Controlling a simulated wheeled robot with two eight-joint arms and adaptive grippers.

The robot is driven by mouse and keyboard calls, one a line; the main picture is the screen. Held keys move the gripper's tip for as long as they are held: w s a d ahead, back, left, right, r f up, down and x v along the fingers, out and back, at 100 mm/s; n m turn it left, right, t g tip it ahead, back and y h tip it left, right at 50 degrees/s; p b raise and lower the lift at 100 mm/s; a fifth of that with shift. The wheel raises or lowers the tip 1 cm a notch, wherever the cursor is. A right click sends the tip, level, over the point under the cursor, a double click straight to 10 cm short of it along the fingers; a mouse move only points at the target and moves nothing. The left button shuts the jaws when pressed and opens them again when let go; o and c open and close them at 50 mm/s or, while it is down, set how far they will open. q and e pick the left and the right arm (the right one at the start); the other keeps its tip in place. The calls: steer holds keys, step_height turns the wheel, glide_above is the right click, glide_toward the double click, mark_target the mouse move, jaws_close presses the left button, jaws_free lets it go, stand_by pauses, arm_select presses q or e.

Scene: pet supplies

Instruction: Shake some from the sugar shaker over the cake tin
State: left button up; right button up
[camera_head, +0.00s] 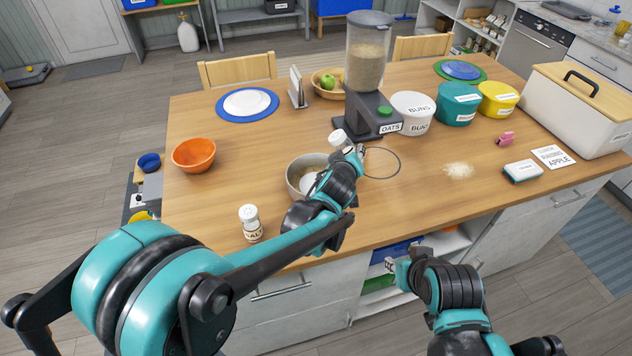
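A white-capped shaker (338,137) is at my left gripper (358,153), just behind and to the right of a round metal tin. The gripper appears shut around its body; its label is hidden, and it looks tilted. The round metal tin (294,178), which I take for the cake tin, stands on the table, partly covered by my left arm. Something pale and a white rounded thing show inside it. A similar shaker labelled SALT (250,224) stands upright near the front edge. My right gripper (397,262) hangs before the table; its fingers are too small to judge.
A thin dark ring (382,162) lies right of the tin. An oats dispenser (368,75) stands behind. An orange bowl (194,155) is at left. Pale grains (459,170) are spilled at right, near a sponge (523,171). Lidded tubs (412,111) and a bread bin (577,110) stand further right.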

mark_target(352, 145)
stand_by(0.3)
arm_select(q)
step_height(352, 145, up, 3)
steer(key=m+y+p, duration=0.2)
steer(key=m, duration=0.1)
steer(key=shift+d, duration=0.15)
steer(key=shift+r+m+t+y, duration=0.4)
steer(key=shift+r+m+y, duration=0.15)
steer(key=shift+m+y, duration=0.25)
steer(key=shift+a, duration=0.2)
steer(key=shift+s+f, duration=0.1)
